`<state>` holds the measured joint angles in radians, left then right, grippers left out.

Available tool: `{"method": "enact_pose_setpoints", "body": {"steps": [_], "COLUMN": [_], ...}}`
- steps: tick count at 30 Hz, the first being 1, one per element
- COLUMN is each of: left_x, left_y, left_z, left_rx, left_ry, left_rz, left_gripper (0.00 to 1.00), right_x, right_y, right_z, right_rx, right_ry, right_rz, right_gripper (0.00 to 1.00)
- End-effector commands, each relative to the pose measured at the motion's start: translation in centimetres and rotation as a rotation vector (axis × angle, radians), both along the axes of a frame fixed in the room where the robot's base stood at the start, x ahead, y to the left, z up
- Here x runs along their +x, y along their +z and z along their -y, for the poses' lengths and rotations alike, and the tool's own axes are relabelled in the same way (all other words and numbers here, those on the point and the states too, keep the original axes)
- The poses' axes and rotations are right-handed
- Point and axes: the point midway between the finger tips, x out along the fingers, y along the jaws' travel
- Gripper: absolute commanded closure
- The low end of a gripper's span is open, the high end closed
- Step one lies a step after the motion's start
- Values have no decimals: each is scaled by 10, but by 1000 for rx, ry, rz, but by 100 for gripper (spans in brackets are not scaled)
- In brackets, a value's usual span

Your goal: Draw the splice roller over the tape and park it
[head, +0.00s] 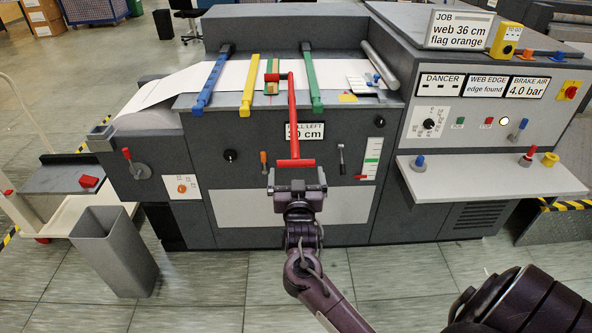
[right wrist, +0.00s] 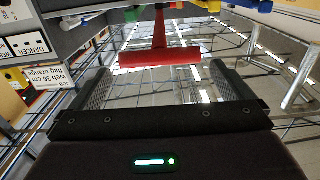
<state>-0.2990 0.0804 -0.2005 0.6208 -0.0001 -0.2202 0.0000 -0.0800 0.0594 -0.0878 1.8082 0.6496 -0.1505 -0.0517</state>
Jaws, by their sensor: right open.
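The red splice roller tool (head: 292,110) lies on the front of the grey machine, its long red stem running down from the splice table to a wide red crossbar handle. Its upper end is by a small green and tan piece (head: 271,88) on the white web (head: 235,75); I cannot tell whether this is the tape. My right gripper (head: 297,184) is open just below the handle. In the right wrist view the red handle (right wrist: 160,57) shows centred between the open fingertips (right wrist: 160,72) and slightly beyond them, with no grip on it. My left gripper is out of view.
Blue (head: 212,80), yellow (head: 249,87) and green (head: 312,82) bars cross the web beside the roller. A grey shelf (head: 490,178) with small knobs juts out at right. A grey bin (head: 115,250) stands at lower left. The floor in front is clear.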

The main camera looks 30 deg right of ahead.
Motion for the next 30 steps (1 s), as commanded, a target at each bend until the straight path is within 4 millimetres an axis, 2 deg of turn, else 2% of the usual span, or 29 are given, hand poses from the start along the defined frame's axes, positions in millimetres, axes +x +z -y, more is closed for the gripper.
{"method": "enact_pose_setpoints", "body": {"steps": [10,14,17,19,21,23,24,27,30], "left_x": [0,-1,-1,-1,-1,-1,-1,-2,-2], "left_y": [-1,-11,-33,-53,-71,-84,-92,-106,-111], "left_z": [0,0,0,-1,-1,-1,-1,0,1], "left_rx": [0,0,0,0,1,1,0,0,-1], "left_ry": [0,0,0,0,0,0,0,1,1], "left_rz": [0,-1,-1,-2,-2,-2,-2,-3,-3], "left_gripper": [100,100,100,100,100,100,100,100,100], "right_x": [-5,-12,-31,-50,-69,-84,-93,-111,-123], "right_y": [1,-9,-23,-30,-32,-32,-33,-34,-35], "right_z": [-3,10,39,57,65,64,59,44,31], "right_rx": [0,-79,-323,-582,-861,-1089,-1229,-1505,-1666], "right_ry": [0,10,52,108,178,243,288,384,447], "right_rz": [0,-22,-77,-129,-169,-190,-196,-188,-168], "right_gripper": [1,18,31,41,50,58,63,76,89]}}
